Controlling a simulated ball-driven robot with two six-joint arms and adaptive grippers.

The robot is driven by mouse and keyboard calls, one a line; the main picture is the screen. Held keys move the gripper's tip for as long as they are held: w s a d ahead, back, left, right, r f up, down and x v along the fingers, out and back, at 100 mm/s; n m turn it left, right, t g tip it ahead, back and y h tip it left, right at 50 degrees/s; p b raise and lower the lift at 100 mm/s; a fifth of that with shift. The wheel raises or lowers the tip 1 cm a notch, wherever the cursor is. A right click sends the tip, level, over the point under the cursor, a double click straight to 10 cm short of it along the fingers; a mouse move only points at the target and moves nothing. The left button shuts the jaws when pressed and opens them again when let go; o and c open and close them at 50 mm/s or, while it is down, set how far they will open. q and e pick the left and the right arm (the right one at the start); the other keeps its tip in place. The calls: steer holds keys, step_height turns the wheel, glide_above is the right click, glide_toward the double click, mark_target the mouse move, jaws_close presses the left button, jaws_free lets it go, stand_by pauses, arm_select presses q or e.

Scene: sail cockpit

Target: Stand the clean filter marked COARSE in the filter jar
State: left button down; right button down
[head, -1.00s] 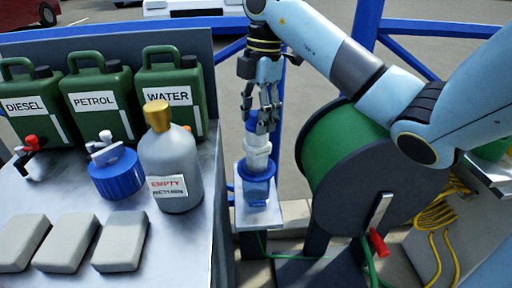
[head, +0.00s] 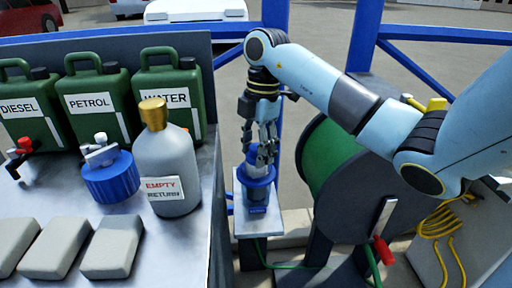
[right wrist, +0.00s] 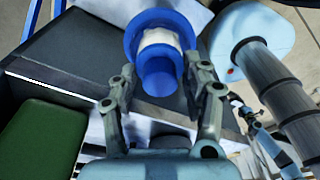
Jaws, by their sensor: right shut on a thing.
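The filter has a blue end cap (right wrist: 158,78) and a white body (right wrist: 160,42). Its marking cannot be read. The filter jar, with a blue rim (head: 258,180) and a see-through blue lower part (head: 256,198), stands on a small metal shelf (head: 260,224). My right gripper (head: 266,153) is above the jar, pointing down, shut on the filter at its blue cap. In the right wrist view the fingers (right wrist: 162,76) are on both sides of the cap. The filter's white body is inside the jar's rim; how deep it sits is hidden. My left gripper is not in view.
A metal bench at left holds green cans (head: 97,98), a grey bottle (head: 168,165) labelled EMPTY RETURN, a blue-capped fitting (head: 109,176) and grey blocks (head: 110,247). A green hose reel (head: 335,165) stands close right of the jar. Blue rails run behind.

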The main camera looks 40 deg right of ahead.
steer(key=shift+f, duration=0.3)
steer(key=c, duration=0.6)
jaws_free()
steer(key=r, duration=0.2)
steer(key=r+p, duration=0.1)
steer(key=r, duration=0.3)
steer(key=shift+d+r, duration=0.35)
step_height(320, 180, up, 6)
steer(key=p, duration=0.5)
steer(key=shift+d+r, duration=0.25)
steer(key=shift+d, duration=0.15)
steer(key=shift+s, duration=0.1)
